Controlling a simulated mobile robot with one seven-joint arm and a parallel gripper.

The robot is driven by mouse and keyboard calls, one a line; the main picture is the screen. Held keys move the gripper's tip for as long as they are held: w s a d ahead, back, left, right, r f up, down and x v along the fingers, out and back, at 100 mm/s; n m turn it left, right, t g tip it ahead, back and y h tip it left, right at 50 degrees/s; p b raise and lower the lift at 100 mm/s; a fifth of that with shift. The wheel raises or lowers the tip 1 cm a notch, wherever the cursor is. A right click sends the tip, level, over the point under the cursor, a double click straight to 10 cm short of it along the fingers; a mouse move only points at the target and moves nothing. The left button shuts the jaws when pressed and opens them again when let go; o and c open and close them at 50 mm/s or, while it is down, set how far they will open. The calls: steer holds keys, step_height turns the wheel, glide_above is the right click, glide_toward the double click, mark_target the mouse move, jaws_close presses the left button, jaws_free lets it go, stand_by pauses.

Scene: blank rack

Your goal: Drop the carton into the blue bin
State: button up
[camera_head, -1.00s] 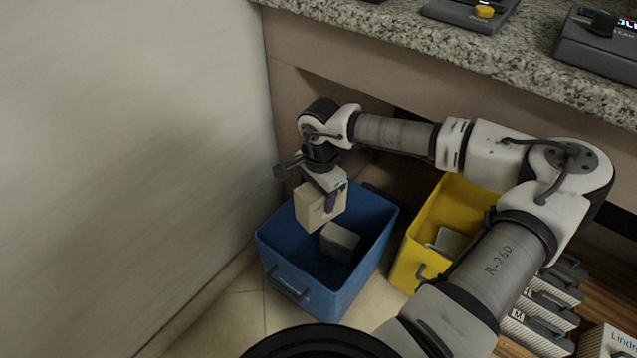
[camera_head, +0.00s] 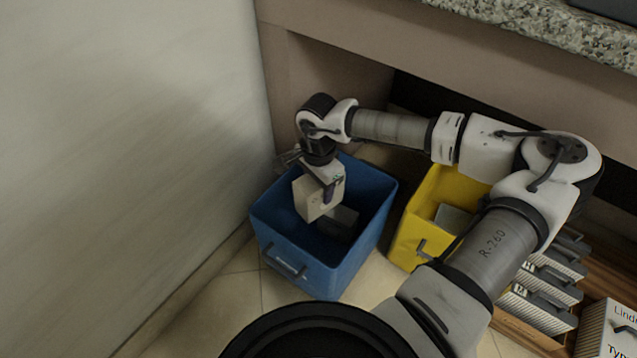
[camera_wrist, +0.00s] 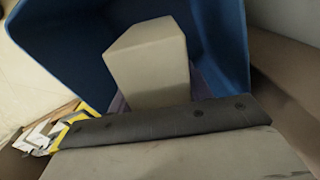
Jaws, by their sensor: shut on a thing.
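The pale beige carton (camera_head: 313,199) is held by my gripper (camera_head: 323,184), which is shut on it. The carton hangs slightly tilted over the open top of the blue bin (camera_head: 298,272), its lower part at about rim level in the head view. The wrist view shows the pale carton (camera_wrist: 150,65) beyond the gripper's dark edge, with blue bin walls (camera_wrist: 70,50) around it. How far the carton is above the bin floor I cannot tell.
A grey box (camera_head: 341,222) lies inside the blue bin. A yellow bin (camera_head: 408,238) with a grey item in it stands to the right. A plain wall (camera_head: 120,150) is close on the left. The counter (camera_head: 450,45) overhangs behind.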

steer(key=o, duration=1)
step_height(320, 180, up, 14)
steer(key=p, duration=0.5)
